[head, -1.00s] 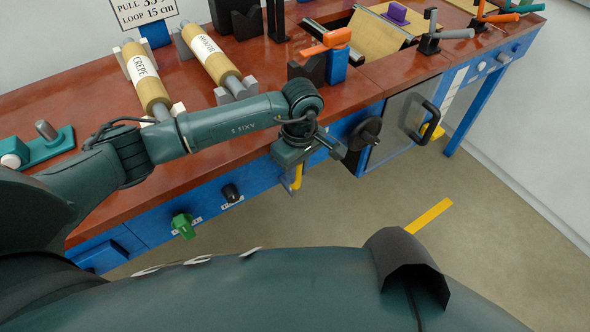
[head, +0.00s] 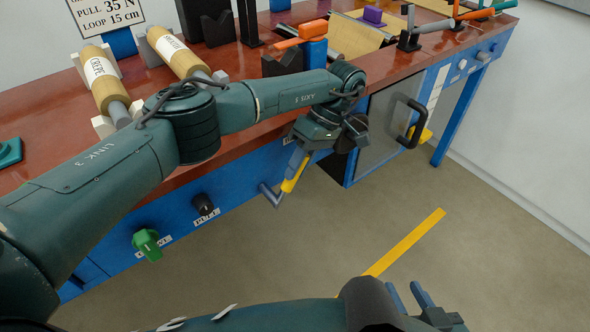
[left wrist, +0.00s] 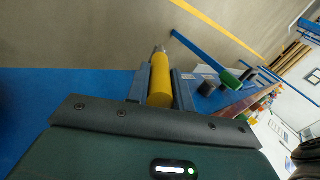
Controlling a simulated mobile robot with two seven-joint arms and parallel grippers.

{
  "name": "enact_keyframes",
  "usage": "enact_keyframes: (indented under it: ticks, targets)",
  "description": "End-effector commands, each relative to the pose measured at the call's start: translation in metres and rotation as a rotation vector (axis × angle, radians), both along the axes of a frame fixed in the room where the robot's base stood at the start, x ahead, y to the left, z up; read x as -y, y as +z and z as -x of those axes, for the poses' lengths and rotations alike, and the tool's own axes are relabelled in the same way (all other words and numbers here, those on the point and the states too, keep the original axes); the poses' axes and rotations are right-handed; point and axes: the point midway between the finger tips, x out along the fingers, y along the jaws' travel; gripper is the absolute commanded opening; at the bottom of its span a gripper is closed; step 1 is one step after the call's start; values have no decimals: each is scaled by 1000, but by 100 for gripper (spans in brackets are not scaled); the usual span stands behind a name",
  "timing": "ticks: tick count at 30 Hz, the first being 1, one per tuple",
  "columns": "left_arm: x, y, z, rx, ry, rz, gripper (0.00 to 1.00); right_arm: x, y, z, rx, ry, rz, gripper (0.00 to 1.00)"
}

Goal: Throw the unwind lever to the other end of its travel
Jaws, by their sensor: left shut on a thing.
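A lever with a yellow handle (head: 293,178) and a grey bent rod (head: 270,194) sits on the blue front of the bench, right of a black knob. I take it as the unwind lever; I cannot read a label for it. My left gripper (head: 298,165) is shut on the yellow handle. In the left wrist view the handle (left wrist: 160,82) lies between the two blue fingers (left wrist: 159,90), its grey end beyond them. The handle slants in the head view. My right gripper (head: 407,291) is open and empty, low over the floor, apart from the bench.
A green knob (head: 147,243) and a black knob (head: 204,206) stick out of the bench front to the left. A clear door with a black handle (head: 404,122) is right of my left gripper. Rollers (head: 104,82) lie on the red top. The floor in front is free.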

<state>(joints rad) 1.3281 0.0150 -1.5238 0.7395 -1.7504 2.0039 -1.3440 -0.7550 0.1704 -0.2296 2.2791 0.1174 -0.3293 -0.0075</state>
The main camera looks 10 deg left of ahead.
Motion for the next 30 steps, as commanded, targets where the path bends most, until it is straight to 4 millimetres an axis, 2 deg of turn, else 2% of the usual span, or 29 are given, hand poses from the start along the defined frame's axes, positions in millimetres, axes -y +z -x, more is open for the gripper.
enact_keyframes:
  ticks: [20, 21, 28, 30]
  targets:
    - [2, -2, -2, -29, -2, -24, 0, 2, 0, 1, 10, -4, 3, 36]
    - [2, -2, -2, -29, -1, -25, 25, 2, 0, 1, 10, -4, 3, 36]
    - [2, -3, -2, -29, -1, -25, 44, 2, 0, 1, 11, -5, 3, 36]
    - [2, -3, -2, -29, -1, -25, 44, 2, 0, 1, 11, -4, 2, 36]
